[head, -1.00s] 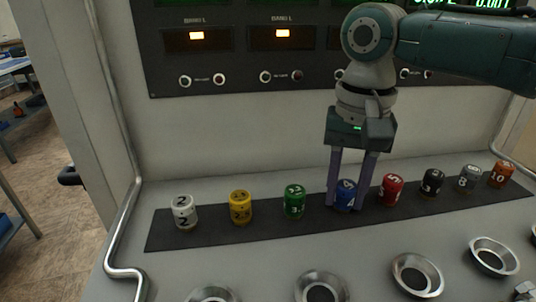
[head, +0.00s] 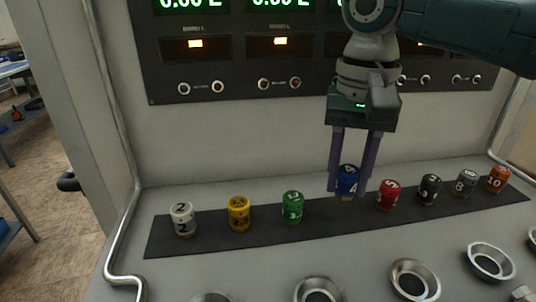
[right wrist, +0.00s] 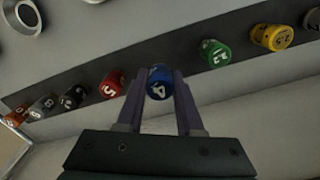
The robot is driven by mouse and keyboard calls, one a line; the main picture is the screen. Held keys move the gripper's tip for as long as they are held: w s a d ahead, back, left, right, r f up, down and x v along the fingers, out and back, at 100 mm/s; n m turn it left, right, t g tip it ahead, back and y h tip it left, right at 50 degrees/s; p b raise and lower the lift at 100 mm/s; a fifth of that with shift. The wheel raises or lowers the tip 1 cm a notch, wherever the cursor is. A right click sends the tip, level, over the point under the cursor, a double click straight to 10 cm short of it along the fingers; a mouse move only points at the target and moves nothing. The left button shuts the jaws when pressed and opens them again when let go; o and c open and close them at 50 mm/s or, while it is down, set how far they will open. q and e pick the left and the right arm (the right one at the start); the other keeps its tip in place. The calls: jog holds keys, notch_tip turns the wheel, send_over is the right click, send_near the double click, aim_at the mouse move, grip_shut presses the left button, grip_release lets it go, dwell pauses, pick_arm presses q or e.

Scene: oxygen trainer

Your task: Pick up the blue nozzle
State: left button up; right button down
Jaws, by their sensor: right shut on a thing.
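The blue nozzle (head: 347,181), marked 4, is between the two purple fingers of my right gripper (head: 348,188). The gripper is shut on it and holds it upright, a little above the dark strip. In the right wrist view the blue nozzle (right wrist: 159,83) sits between the fingertips (right wrist: 159,76), its numbered top facing the camera. The fingers hide parts of its sides. My left gripper is not in view.
The dark strip (head: 325,222) carries a green nozzle (head: 292,207) to the left and a red nozzle (head: 388,195) close on the right, with several others further out. Metal cups (head: 415,280) lie in front. A display panel (head: 235,77) stands behind.

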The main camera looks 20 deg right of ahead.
notch_tip(320, 180, up, 11)
jog(key=shift+w+f+p, duration=0.1)
jog(key=shift+f+p, duration=0.1)
jog(key=shift+p, duration=0.1)
notch_tip(320, 180, up, 6)
jog(key=p, duration=0.2)
send_over(349, 168)
jog(key=s+a+r+n+p, duration=0.2)
jog(key=s+a+r+n, duration=0.3)
jog(key=s+a+n, duration=0.25)
jog(key=s+r+p, duration=0.2)
jog(key=r+p, duration=1.5)
jog(key=p, duration=0.2)
jog(key=s+r+p, duration=0.3)
jog(key=r+p, duration=1.5)
jog(key=p, duration=0.1)
jog(key=shift+r, duration=0.15)
jog(key=shift+s, duration=0.15)
